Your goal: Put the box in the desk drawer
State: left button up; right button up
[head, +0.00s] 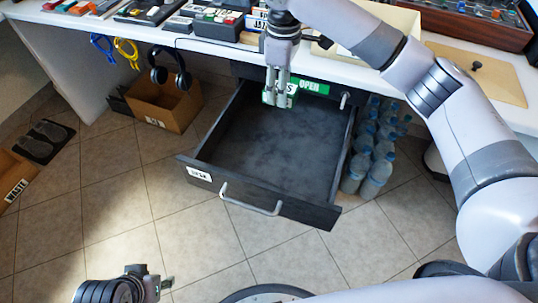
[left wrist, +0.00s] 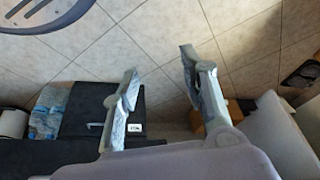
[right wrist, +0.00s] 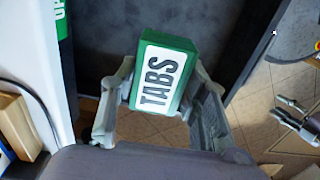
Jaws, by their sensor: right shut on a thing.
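The drawer also shows in the left wrist view (left wrist: 85,112). My left gripper (left wrist: 158,65) is open and empty above the floor; in the head view it is low at the left, in front of the drawer.
The white desk top (head: 220,42) above the drawer carries several boxes and devices. Headphones (head: 170,68) hang from its edge above a cardboard box (head: 165,105). Several bottles (head: 376,150) stand right of the drawer. The tiled floor in front is clear.

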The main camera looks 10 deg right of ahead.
notch_tip(320, 180, down, 3)
jog(key=shift+f+b, duration=0.15)
jog(key=shift+b, duration=0.35)
pick_arm(q)
jog(key=w+d+r+t+h+b, duration=0.1)
jog(key=w+d+r+t+b, duration=0.15)
jog(key=w+r+t, duration=0.35)
jog(key=w+d+r+t+h+b, duration=0.1)
jog(key=w+d+r+t+h, duration=0.2)
jog(key=w, duration=0.5)
pick_arm(e)
notch_tip(320, 180, down, 13)
notch_tip(320, 180, down, 4)
jog(key=shift+r+b, duration=0.1)
jog(key=shift+b, duration=0.7)
pick_arm(q)
notch_tip(320, 180, up, 10)
jog(key=w+d+t, duration=0.1)
jog(key=w+t, duration=0.1)
jog(key=t, duration=0.4)
jog(key=shift+w+d+m+t+h, duration=0.3)
jog(key=shift+m+t, duration=0.1)
